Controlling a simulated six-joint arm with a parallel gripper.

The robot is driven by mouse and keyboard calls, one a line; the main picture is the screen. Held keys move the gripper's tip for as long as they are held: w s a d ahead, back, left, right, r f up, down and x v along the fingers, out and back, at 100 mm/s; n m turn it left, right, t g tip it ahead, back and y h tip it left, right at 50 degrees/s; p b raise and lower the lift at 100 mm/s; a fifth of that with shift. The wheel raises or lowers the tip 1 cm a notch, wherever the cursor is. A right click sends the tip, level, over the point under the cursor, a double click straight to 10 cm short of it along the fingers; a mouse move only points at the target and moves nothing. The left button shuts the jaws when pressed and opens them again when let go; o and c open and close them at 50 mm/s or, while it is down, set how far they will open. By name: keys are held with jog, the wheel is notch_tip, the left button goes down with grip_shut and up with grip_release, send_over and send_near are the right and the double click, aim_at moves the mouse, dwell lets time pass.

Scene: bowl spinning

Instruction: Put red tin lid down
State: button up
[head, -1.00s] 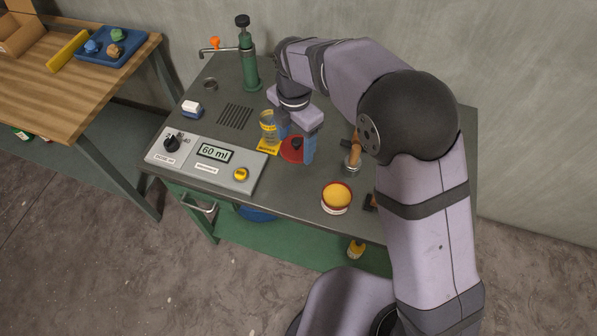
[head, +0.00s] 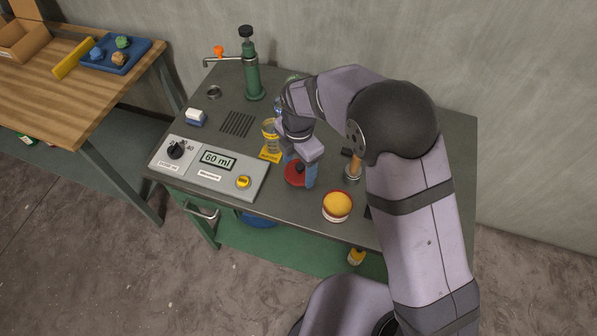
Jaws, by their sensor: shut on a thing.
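The red tin lid (head: 292,179) has a dark knob and is held low over the grey worktop, left of the open tin. My gripper (head: 299,170) has blue fingers and points down, shut on the lid by its knob. The fingers partly cover the lid, and I cannot tell whether its underside touches the worktop. The tin (head: 338,206) stands open nearer the front edge, with a red and white wall and yellow-orange contents.
A glass vessel (head: 270,135) on a yellow base stands just left behind the lid. A wooden-handled tool (head: 354,168) stands to the right. The control panel (head: 207,165) is at left. Bare worktop (head: 290,208) lies in front of the lid.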

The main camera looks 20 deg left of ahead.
aim_at(298, 170)
jog(key=shift+f+p, duration=0.45)
jog(key=shift+f, duration=1.4)
jog(key=shift+f, duration=0.15)
jog(key=o, duration=1)
jog(key=shift+o, duration=0.2)
notch_tip(298, 170, up, 12)
jog(key=b, duration=0.3)
